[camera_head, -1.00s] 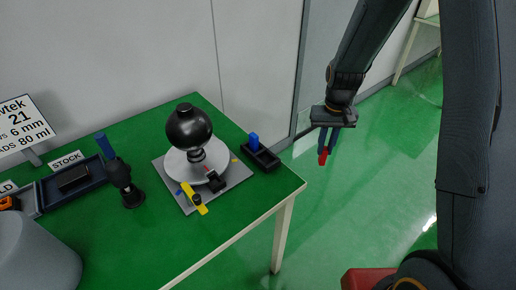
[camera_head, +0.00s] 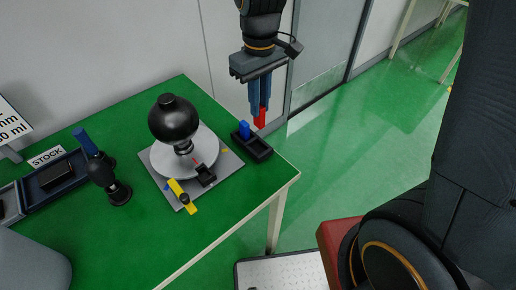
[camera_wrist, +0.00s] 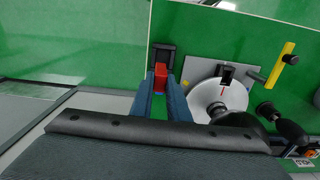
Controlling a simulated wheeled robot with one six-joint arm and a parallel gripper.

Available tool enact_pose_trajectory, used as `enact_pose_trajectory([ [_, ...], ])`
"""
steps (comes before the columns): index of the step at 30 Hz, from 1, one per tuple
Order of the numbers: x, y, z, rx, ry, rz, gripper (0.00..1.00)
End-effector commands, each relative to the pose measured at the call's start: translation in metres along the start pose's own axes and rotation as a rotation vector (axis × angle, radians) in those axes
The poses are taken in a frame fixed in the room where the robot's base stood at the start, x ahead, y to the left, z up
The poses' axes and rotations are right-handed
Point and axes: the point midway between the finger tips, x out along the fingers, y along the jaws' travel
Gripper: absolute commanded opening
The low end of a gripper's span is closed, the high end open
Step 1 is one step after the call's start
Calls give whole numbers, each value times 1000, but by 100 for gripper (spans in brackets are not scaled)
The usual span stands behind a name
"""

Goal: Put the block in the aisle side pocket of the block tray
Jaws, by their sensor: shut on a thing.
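A red block (camera_head: 260,119) is held between the fingertips of my gripper (camera_head: 259,106), which points down. The block also shows in the wrist view (camera_wrist: 160,78). The small black block tray (camera_head: 264,156) lies near the right corner of the green table. A blue block (camera_head: 244,129) stands upright in the tray's left part. The tray's right, nearer part looks empty. In the head view the red block appears just behind and above the tray's right part. The wrist view shows the tray (camera_wrist: 163,48) just beyond the red block, partly hidden by it. The exact height gap cannot be told.
Left of the tray a grey plate (camera_head: 158,182) carries a white disc, a black ball and a yellow bar (camera_head: 180,194). A dark upright tool (camera_head: 107,177) and the STOCK tray (camera_head: 38,196) stand farther left. The table edge is close to the tray's right.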

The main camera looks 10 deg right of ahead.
Motion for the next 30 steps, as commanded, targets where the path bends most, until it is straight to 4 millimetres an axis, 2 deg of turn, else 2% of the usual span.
enact_pose_trajectory([
  [3,3,-7,4,-26,-3,-1,0],
  [10,40,-8,4,-28,-5,-1,0],
  [17,58,-8,4,-27,-2,-1,0],
  [24,88,-8,4,-26,-3,-1,0],
  [30,96,-7,3,-26,1,0,0],
])
